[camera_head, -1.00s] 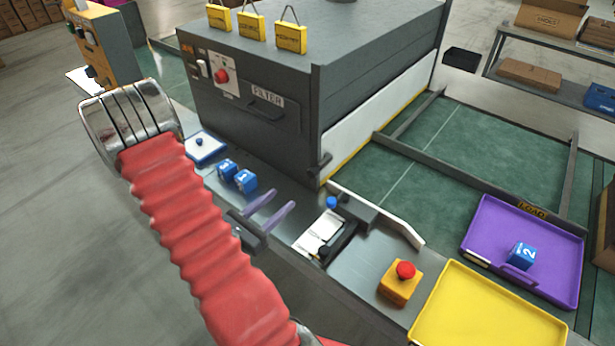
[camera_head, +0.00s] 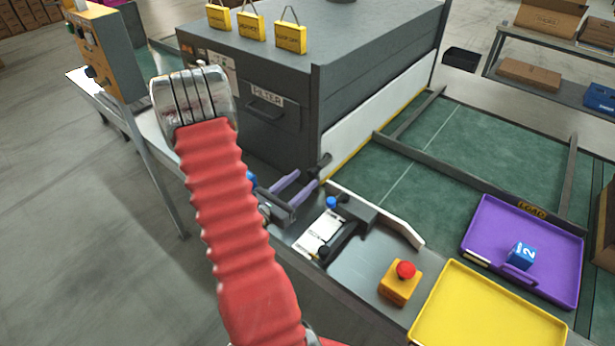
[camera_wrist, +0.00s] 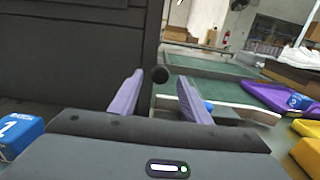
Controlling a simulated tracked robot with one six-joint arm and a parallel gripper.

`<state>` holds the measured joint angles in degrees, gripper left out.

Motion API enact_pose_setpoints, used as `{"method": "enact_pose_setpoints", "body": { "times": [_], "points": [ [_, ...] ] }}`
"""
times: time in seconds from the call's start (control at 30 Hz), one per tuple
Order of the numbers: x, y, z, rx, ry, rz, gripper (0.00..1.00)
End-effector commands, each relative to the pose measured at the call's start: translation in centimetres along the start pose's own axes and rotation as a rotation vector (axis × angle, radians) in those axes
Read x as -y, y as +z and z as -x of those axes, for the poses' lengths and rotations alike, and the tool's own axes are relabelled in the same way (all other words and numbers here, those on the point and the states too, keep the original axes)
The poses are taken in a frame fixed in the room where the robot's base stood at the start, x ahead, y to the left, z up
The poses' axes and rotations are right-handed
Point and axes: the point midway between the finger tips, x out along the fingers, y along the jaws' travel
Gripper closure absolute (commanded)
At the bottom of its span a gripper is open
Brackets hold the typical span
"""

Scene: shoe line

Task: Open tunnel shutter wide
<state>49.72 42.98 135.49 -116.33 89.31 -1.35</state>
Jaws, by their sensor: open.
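The tunnel shutter (camera_head: 375,133) is a white panel with a yellow lower edge on the right side of the grey tunnel housing. It is down, its lower edge close to the green belt. A dark round-ended handle (camera_head: 323,163) sticks out at its near lower corner. My gripper (camera_head: 307,178), with two purple fingers, is open and empty just in front of the handle. In the wrist view the handle's round end (camera_wrist: 160,74) shows between the fingertips, with a gap to either side. I cannot tell how far in depth it lies between them.
A white card holder (camera_head: 320,232) and a red button on a yellow box (camera_head: 401,282) stand near the gripper. A white guide rail (camera_head: 400,230) borders the belt (camera_head: 440,145). Purple (camera_head: 480,220) and yellow (camera_head: 440,310) trays lie right. A blue block (camera_wrist: 20,132) is left in the wrist view.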

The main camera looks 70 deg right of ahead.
Motion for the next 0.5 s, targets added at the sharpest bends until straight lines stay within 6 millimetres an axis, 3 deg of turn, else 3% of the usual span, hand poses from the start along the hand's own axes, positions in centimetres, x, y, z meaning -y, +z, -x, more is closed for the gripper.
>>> {"method": "enact_pose_setpoints", "body": {
  "times": [0.2,0.5],
  "points": [
    [0.1,0.0,-2.4,0.000,-0.002,0.000,0.57],
    [0.0,0.0,-3.3,0.000,0.001,0.000,0.57]
  ]
}}
